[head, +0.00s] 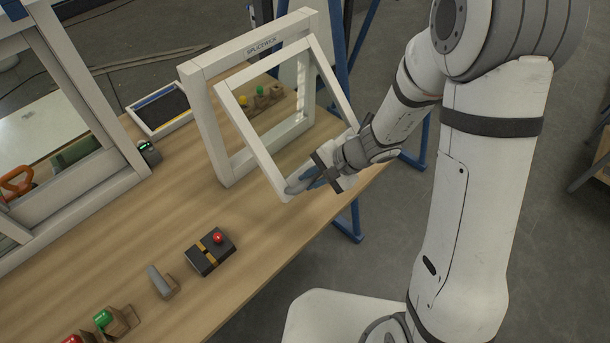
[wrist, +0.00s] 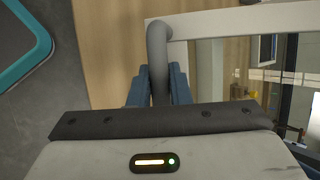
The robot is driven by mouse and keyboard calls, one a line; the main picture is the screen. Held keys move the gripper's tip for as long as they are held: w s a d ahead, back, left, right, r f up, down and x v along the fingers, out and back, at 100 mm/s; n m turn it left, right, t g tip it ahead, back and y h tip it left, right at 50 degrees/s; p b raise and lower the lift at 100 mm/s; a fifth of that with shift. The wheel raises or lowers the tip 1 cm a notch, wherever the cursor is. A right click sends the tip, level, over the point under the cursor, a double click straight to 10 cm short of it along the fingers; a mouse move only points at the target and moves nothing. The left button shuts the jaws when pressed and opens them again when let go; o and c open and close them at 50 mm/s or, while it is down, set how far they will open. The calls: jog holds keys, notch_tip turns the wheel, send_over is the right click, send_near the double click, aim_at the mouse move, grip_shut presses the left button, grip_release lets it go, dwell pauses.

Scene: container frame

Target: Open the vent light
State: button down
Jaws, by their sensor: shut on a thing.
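The vent light is a white sash (head: 240,118) hinged inside a white outer frame (head: 200,110) that stands on the wooden bench. The sash is tilted out of the frame, its lower edge swung towards my arm. My gripper (head: 308,180) is at the sash's lower edge. In the wrist view my gripper (wrist: 158,88) has its blue fingers on both sides of a grey curved handle (wrist: 158,45), shut on it. The handle joins the sash's white lower bar (wrist: 240,22). The far side of the handle is partly hidden by the fingers.
On the wooden bench (head: 290,225) stand a black and yellow box with a red button (head: 210,252), a grey catch (head: 162,282) and a green button (head: 104,318). A shallow tray (head: 160,108) lies behind. A larger white window frame (head: 85,110) stands at left.

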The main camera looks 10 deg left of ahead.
jog(key=shift+w+d, duration=0.1)
jog(key=shift+w, duration=0.15)
jog(key=c, duration=1.8)
grip_release()
jog(key=o, duration=0.3)
jog(key=shift+w, duration=0.1)
jog(key=shift+o, duration=0.8)
jog(key=shift+s, duration=0.2)
jog(key=v, duration=0.7)
jog(key=shift+d+r+b, duration=0.2)
jog(key=shift+r+b, duration=0.05)
jog(key=shift+b, duration=0.05)
